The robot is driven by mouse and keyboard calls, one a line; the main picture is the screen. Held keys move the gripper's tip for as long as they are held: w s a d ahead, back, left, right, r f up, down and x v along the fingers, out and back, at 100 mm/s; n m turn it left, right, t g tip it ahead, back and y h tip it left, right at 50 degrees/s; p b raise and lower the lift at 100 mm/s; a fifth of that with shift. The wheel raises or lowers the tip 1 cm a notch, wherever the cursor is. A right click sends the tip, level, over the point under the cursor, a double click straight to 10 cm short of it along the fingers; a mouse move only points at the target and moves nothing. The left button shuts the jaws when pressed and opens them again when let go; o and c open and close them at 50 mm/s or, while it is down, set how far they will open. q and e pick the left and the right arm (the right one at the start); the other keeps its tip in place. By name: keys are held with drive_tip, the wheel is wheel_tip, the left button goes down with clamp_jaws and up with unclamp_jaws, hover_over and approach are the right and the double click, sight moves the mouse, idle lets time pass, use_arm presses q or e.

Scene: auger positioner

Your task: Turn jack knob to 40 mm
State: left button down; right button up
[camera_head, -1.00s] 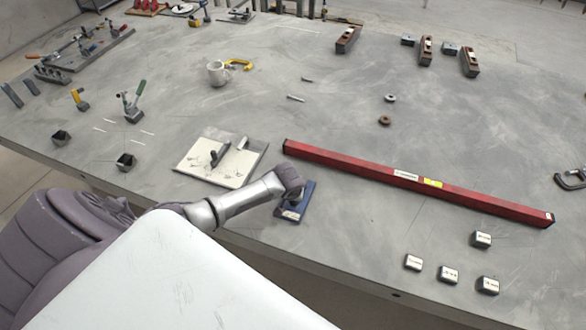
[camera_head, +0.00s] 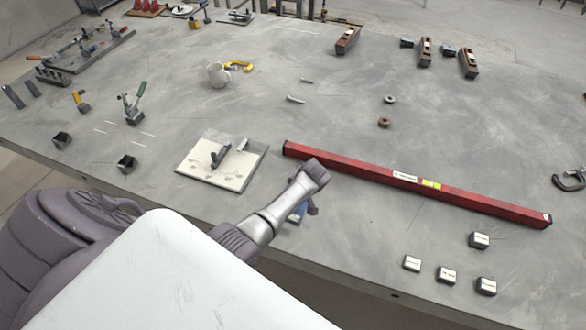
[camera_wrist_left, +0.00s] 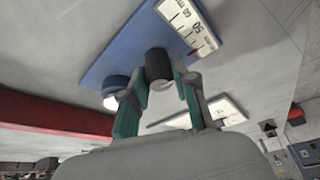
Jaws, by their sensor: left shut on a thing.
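The blue jack plate (camera_head: 297,215) lies near the front edge of the table, mostly hidden under my left arm. In the left wrist view the blue plate (camera_wrist_left: 110,62) shows with a white scale (camera_wrist_left: 190,28) on which a 50 mark is readable. My right gripper is not in view.
A long red level bar (camera_head: 470,202) lies just right of the jack. A pale board (camera_head: 210,175) with dark tools on it lies to its left. Small labelled blocks (camera_head: 447,275) stand at the front right.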

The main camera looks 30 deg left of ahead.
use_arm(q)
drive_tip(key=shift+n+g+b, duration=0.4)
drive_tip(key=shift+n+b, duration=0.05)
drive_tip(key=shift+n, duration=0.75)
drive_tip(key=shift+a, duration=0.1)
drive_tip(key=shift+r, duration=0.1)
drive_tip(key=c, duration=0.9)
unclamp_jaws()
drive_tip(key=v, duration=1.2)
drive_tip(key=shift+w, duration=0.15)
